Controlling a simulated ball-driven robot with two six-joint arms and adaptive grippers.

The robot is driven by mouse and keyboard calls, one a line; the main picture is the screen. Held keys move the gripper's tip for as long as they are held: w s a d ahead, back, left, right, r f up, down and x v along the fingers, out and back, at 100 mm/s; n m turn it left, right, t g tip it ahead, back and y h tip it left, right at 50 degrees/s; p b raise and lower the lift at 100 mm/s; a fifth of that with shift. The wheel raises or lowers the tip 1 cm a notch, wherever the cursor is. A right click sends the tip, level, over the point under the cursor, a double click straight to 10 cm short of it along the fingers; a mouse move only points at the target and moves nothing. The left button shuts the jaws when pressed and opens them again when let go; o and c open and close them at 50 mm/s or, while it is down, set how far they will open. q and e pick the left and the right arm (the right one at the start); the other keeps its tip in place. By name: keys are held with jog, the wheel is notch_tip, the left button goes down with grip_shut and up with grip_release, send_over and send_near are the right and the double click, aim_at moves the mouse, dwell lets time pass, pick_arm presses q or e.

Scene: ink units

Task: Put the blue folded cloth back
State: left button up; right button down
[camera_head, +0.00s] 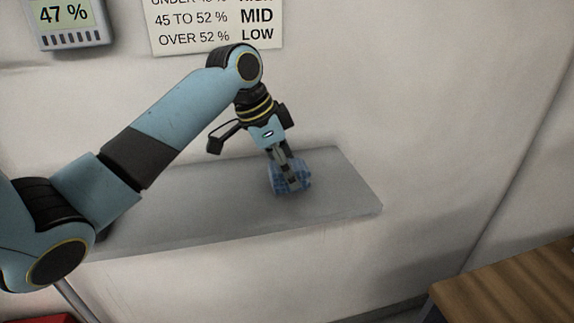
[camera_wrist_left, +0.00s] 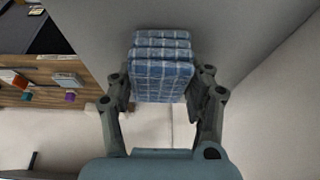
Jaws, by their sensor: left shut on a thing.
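The blue folded cloth (camera_head: 274,182) has a pale check pattern and is at the grey wall shelf (camera_head: 200,210), right of the shelf's middle. My left gripper (camera_head: 288,178) is shut on it from above. In the left wrist view the cloth (camera_wrist_left: 162,78) shows as a stack of folded layers between the two fingers of my left gripper (camera_wrist_left: 163,97). I cannot tell whether the cloth touches the shelf or is held just above it. My right gripper is not in view.
The shelf is bare around the cloth. On the wall above are a display (camera_head: 68,18) reading 47 % and a sign (camera_head: 210,25) with "45 TO 52 % MID" and "OVER 52 % LOW". A wooden table (camera_head: 510,290) stands at lower right, a red thing (camera_head: 40,319) at lower left.

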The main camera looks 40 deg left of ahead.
pick_arm(q)
jog(key=o, duration=1)
jog(key=b+v, duration=0.1)
jog(key=v, duration=1.1)
jog(key=shift+w+d+b, duration=0.1)
jog(key=shift+b, duration=0.3)
